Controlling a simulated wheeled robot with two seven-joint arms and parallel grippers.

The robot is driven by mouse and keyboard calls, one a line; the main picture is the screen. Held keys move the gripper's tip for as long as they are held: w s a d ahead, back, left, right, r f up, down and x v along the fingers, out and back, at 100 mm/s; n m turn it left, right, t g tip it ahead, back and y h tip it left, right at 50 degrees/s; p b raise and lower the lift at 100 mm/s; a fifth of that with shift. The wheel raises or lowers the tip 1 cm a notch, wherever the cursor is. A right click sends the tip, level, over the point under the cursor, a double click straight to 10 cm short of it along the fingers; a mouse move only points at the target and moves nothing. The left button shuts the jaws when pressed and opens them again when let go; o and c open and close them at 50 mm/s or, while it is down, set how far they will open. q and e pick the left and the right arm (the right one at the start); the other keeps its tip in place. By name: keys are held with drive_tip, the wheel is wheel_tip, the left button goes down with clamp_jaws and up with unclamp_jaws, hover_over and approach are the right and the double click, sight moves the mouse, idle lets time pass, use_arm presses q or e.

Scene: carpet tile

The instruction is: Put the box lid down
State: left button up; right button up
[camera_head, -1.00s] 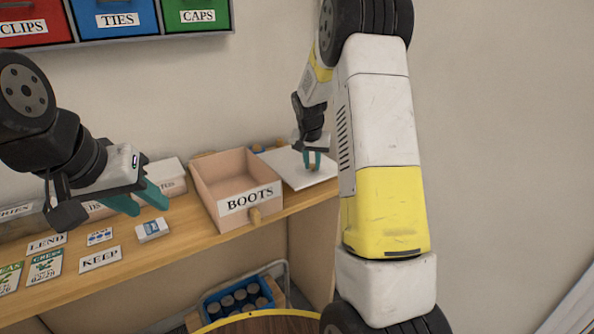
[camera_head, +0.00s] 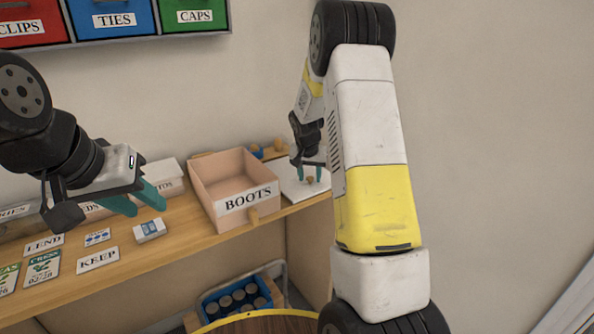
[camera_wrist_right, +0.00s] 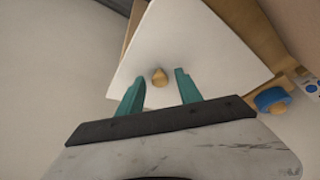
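The box lid (camera_head: 290,178) is a flat white panel with a small wooden knob (camera_head: 309,180). It lies at the right end of the shelf, right of the open pinkish box labelled BOOTS (camera_head: 207,207). The lid also shows in the right wrist view (camera_wrist_right: 190,45). My right gripper (camera_head: 311,177) is open over the lid. In the right wrist view the knob (camera_wrist_right: 159,77) stands between its teal fingers (camera_wrist_right: 157,90), with a gap on each side. My left gripper (camera_head: 140,203) is open and empty above the shelf, left of the BOOTS box.
The wooden shelf (camera_head: 165,245) carries cards labelled LEND (camera_head: 43,245) and KEEP (camera_head: 98,259), and a small white-and-blue box (camera_head: 149,230). A blue round thing (camera_wrist_right: 271,98) lies beside the lid. Below is a blue crate (camera_head: 212,308) of several jars.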

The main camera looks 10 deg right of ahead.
drive_tip(key=v, duration=1.2)
drive_tip(key=s+a+r+n+y, duration=0.25)
drive_tip(key=s+r, duration=0.65)
drive_tip(key=s, duration=0.5)
drive_tip(key=s+a+n+t+y, duration=0.1)
drive_tip(key=s+a, duration=0.2)
drive_tip(key=s, duration=0.6)
drive_tip(key=s+a+r+n+t, duration=0.1)
drive_tip(key=s+a+n, duration=0.1)
drive_tip(key=s, duration=0.7)
drive_tip(key=shift+a+r+y, duration=0.3)
drive_tip(key=shift+a+y, duration=0.05)
drive_tip(key=shift+a, duration=0.05)
